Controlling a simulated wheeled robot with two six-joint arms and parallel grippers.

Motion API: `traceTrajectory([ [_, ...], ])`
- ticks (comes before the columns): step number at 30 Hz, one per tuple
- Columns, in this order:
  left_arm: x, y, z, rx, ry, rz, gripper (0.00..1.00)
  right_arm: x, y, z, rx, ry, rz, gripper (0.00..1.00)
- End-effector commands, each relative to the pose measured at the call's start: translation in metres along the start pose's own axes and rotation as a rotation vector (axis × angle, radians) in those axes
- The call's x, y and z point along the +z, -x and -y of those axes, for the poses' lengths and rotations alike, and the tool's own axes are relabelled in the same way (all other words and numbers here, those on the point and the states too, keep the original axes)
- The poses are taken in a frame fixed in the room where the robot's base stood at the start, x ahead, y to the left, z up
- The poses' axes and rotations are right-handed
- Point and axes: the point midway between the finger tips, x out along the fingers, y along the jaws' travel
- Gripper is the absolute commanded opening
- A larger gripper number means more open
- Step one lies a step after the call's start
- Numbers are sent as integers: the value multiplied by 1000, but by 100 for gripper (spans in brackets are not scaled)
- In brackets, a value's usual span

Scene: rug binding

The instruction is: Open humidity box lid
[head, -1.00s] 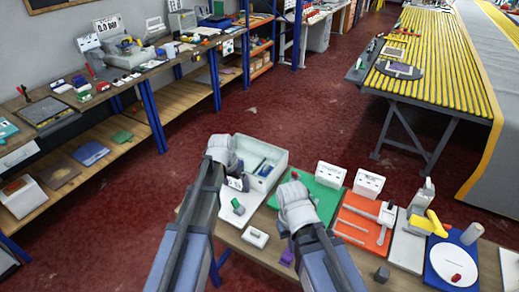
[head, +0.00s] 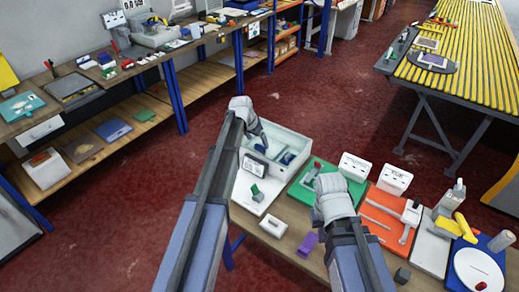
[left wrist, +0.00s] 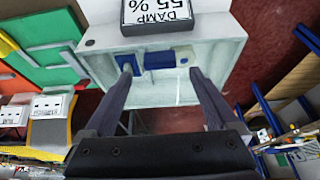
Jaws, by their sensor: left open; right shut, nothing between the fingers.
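The humidity box (head: 297,140) is a pale, box-shaped container on the near table, with blue things showing inside. I cannot tell whether a clear lid covers it. A black-framed sign reading DAMP 55 % (left wrist: 158,12) is at its near side and also shows in the head view (head: 256,164). My left gripper (head: 262,136) is open and empty over the left part of the box. In the left wrist view its fingers (left wrist: 165,75) straddle a blue piece (left wrist: 159,60); contact is not clear. My right gripper (head: 317,176) is shut and empty, over the green mat.
Right of the box lie the green mat (head: 300,189), two white boxes (head: 355,166) and a red-orange tray (head: 376,222). Shelving stands left; a yellow-striped table (head: 455,70) stands back right.

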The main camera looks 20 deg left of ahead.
Motion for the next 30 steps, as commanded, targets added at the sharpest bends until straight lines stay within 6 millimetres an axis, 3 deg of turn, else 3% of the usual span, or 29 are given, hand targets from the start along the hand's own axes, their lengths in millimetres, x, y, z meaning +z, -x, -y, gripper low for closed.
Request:
traceTrajectory([
  [1, 2, -14, 0, 0, 0, 0, 92, -1, -14, 1, 0, 0, 0, 0],
  [7, 1, -38, 1, 0, 0, 0, 92, -2, -35, 3, 0, -2, 0, 0],
  [19, 0, -42, 0, 0, 0, 0, 92, -2, -39, 4, 0, -2, 0, 0],
  [30, 0, -42, 0, 0, 0, 0, 51, -2, -39, 4, 0, -2, 0, 0],
])
